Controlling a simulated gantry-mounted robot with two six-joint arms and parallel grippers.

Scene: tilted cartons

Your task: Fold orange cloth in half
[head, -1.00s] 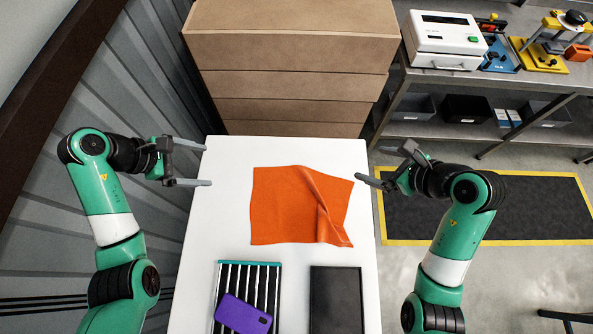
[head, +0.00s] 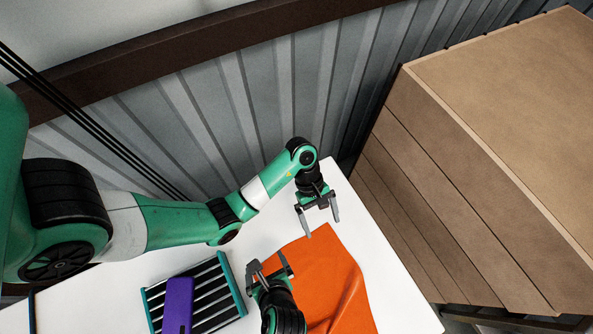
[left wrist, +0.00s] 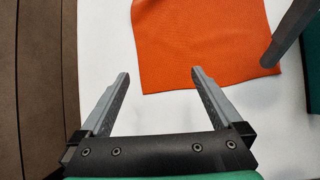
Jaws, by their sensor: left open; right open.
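The orange cloth (head: 335,270) lies on the white table, with a raised crease along its right side and its near part cut off by the frame. My left gripper (head: 322,222) is open and empty by the cloth's upper edge. My right gripper (head: 270,263) is open at the cloth's left side, partly covering that edge. In the left wrist view the cloth (left wrist: 200,40) lies flat just beyond my open left fingers (left wrist: 159,74). A grey finger, apparently of my right gripper, is over the cloth's right corner there; contact cannot be told.
A slatted rack (head: 220,300) with teal edges bears a purple phone (head: 178,304), left of my right gripper. A large stack of brown cartons (head: 450,190) stands beyond the white table (head: 395,290). A corrugated wall (head: 240,100) runs behind the left arm.

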